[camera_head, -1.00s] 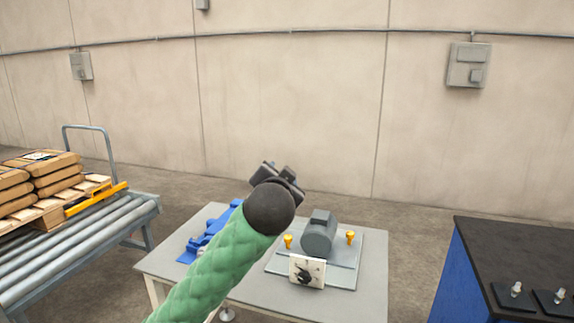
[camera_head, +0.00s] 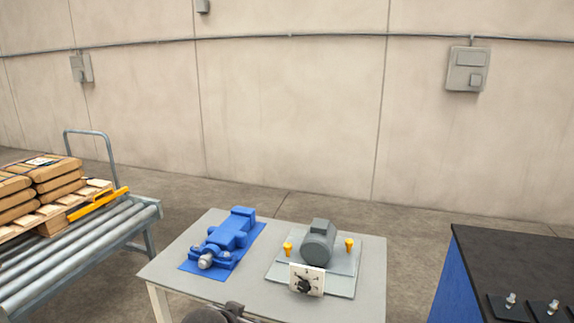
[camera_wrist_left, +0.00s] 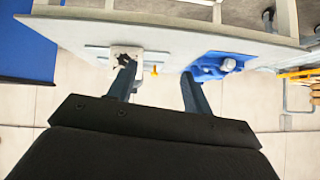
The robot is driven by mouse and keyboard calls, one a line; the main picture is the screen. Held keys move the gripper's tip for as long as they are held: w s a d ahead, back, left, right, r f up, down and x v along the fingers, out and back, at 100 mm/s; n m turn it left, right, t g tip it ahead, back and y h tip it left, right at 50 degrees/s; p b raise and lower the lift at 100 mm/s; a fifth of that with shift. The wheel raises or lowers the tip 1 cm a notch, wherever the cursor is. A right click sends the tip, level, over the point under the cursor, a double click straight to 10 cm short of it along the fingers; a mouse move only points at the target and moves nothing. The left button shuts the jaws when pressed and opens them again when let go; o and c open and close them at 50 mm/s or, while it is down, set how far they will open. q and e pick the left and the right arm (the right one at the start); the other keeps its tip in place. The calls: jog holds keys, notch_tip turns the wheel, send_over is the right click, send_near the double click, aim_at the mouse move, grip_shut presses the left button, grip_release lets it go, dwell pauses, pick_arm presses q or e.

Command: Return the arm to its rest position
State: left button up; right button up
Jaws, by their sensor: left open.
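My left arm is mostly out of the head view. Only a dark part of my left gripper (camera_head: 228,312) shows at the bottom edge, in front of the grey table (camera_head: 205,278). In the left wrist view the two fingers of my left gripper (camera_wrist_left: 158,75) are spread apart with nothing between them. Beyond them, that view shows the table edge, the dial plate (camera_wrist_left: 124,55) and the blue unit (camera_wrist_left: 214,65). My right gripper is not in view.
On the table stand a blue pump-like unit (camera_head: 230,236), a grey motor (camera_head: 318,243), two yellow knobs and a white dial plate (camera_head: 306,280). A roller conveyor (camera_head: 85,243) with a loaded pallet is at left. A dark-topped blue bench (camera_head: 520,255) is at right.

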pick_arm(q)
jog(key=s+a+f+n+g+p, duration=0.1)
jog(key=s+f+g, duration=0.2)
jog(key=s+f, duration=0.7)
jog(key=s+a+f+n+g+p, duration=0.1)
jog(key=s+f+g, duration=0.3)
jog(key=s+f, duration=0.7)
jog(key=s+a+p, duration=0.1)
jog(key=s, duration=0.7)
jog(key=shift+a+f+y+p, duration=0.2)
jog(key=shift+f+y+p, duration=0.1)
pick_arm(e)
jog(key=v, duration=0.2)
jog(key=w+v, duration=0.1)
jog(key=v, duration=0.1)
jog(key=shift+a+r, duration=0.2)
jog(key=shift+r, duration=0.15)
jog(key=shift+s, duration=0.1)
pick_arm(q)
jog(key=shift+w+r, duration=0.1)
